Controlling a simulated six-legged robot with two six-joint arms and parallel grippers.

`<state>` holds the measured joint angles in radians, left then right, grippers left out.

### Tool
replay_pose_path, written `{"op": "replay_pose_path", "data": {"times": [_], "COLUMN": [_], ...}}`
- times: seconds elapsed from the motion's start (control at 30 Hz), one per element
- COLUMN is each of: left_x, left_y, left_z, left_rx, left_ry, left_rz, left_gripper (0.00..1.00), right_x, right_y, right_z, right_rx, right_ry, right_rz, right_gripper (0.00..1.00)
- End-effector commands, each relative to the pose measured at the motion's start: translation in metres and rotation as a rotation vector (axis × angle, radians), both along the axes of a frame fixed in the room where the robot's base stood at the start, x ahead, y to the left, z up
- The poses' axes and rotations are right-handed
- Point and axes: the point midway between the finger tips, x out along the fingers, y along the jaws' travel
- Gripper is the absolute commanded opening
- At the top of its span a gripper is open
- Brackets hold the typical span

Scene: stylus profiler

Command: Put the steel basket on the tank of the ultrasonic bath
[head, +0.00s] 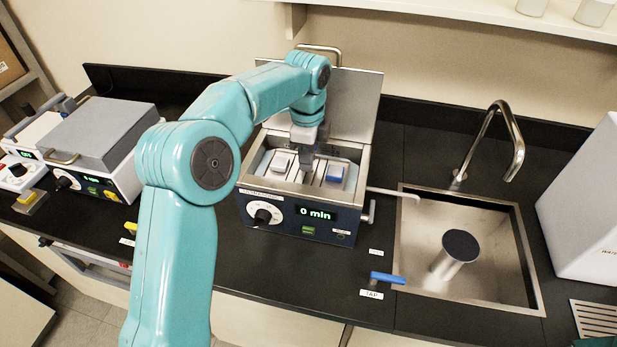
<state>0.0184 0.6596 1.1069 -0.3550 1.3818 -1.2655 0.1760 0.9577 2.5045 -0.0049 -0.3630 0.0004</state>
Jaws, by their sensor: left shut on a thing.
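The ultrasonic bath (295,215) stands on the bench in the middle of the head view, its display reading "0 min". Its lid (352,100) stands open at the back. My left gripper (308,165) points down at the open tank (350,153), shut on what looks like the steel basket (318,170). The basket is at the tank opening, partly hidden by the gripper. A pale piece and a blue-topped piece (335,174) show either side of the gripper. I cannot tell if the basket rests on the tank. My right gripper is out of view.
A grey-lidded device (100,135) stands at the left. On the right are a sink (490,285) with a curved faucet (520,155), a dark-topped cylinder (458,250) in it, and a white box (590,205). A blue tap handle (388,278) sits in front.

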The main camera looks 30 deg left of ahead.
Motion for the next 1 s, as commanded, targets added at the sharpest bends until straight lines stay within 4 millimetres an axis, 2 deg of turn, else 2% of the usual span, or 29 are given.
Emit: {"op": "replay_pose_path", "data": {"times": [0.17,0.4,0.83,0.87,0.9,0.93,1.0], "left_x": [0.001,0.002,0.002,0.002,0.002,0.002,0.002], "left_y": [-0.001,-0.001,-0.001,-0.001,-0.001,-0.001,-0.001], "left_z": [-0.017,-0.053,-0.062,-0.062,-0.062,-0.062,-0.062], "left_rx": [0.001,0.001,0.000,0.000,0.000,0.001,0.001], "left_ry": [-0.001,0.001,-0.002,-0.002,-0.002,-0.002,-0.002], "left_rz": [0.000,-0.002,-0.002,-0.002,-0.002,-0.001,-0.001], "left_gripper": [0.00,0.00,0.00,0.27,0.40,0.47,0.47], "right_x": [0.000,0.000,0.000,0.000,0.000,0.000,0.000], "right_y": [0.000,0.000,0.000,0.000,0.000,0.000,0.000], "right_z": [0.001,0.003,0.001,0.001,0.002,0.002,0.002], "right_rx": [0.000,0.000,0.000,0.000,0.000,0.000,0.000], "right_ry": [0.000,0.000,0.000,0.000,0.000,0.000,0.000], "right_rz": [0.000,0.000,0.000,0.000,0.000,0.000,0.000], "right_gripper": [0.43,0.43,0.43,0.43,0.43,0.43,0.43]}}
